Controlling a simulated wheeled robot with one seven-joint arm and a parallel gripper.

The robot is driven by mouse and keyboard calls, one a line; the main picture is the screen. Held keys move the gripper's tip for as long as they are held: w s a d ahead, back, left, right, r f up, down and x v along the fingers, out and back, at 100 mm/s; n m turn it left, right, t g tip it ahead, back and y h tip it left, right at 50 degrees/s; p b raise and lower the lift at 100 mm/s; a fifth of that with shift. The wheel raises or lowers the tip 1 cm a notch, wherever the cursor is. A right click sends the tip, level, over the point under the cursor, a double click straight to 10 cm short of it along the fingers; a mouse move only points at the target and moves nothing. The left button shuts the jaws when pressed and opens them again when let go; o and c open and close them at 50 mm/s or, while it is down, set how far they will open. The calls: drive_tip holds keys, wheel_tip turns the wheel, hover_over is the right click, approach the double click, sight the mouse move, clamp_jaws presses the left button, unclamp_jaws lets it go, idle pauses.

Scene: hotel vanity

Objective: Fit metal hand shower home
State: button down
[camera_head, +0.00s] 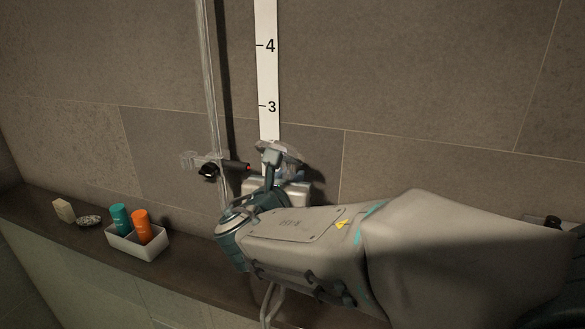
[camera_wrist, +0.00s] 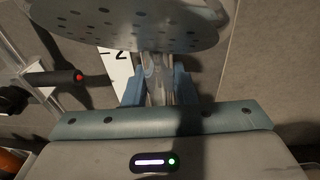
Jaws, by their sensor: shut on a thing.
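The metal hand shower (camera_wrist: 150,22) has a round, perforated head that fills the top of the wrist view. Its handle (camera_wrist: 158,85) stands between the blue fingers of my gripper (camera_wrist: 157,90), which is shut on it. In the head view the shower head (camera_head: 290,152) shows just above my gripper (camera_head: 271,172), partly hidden by it. The slider holder (camera_head: 205,164) on the vertical rail (camera_head: 208,75) is just left of my gripper. Its dark arm with a red tip (camera_wrist: 55,78) points toward the shower and appears apart from it in the wrist view.
A white numbered strip (camera_head: 267,75) runs up the tiled wall behind the shower. On the ledge (camera_head: 75,225) at left are a soap bar (camera_head: 64,210), a grey stone (camera_head: 89,221) and a white tray (camera_head: 150,248) with teal and orange bottles. A hose (camera_head: 268,302) hangs below my arm.

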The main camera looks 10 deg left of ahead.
drive_tip(key=shift+w+d+f, duration=0.1)
drive_tip(key=shift+d+f, duration=0.25)
drive_tip(key=shift+d, duration=0.05)
drive_tip(key=shift+w+d+f+b, duration=0.2)
drive_tip(key=shift+f+b, duration=0.35)
drive_tip(key=shift+b, duration=0.05)
drive_tip(key=shift+s+a+f+b, duration=0.1)
drive_tip(key=shift+a+f+b, duration=0.05)
drive_tip(key=shift+f+b, duration=1.5)
drive_tip(key=shift+f, duration=0.6)
drive_tip(key=shift+s+f+b, duration=0.15)
drive_tip(key=shift+f+b, duration=0.45)
drive_tip(key=shift+f, duration=0.15)
drive_tip(key=shift+s+f+b, duration=0.15)
drive_tip(key=shift+f+b, duration=0.45)
drive_tip(key=shift+f, duration=0.15)
drive_tip(key=shift+d+f+b, duration=0.2)
drive_tip(key=shift+f+b, duration=0.45)
drive_tip(key=shift+f, duration=0.05)
drive_tip(key=shift+w+r, duration=0.1)
drive_tip(key=shift+r, duration=0.1)
drive_tip(key=shift+w+a+r+p, duration=0.15)
drive_tip(key=shift+w+r+p, duration=0.05)
drive_tip(key=shift+r+p, duration=0.55)
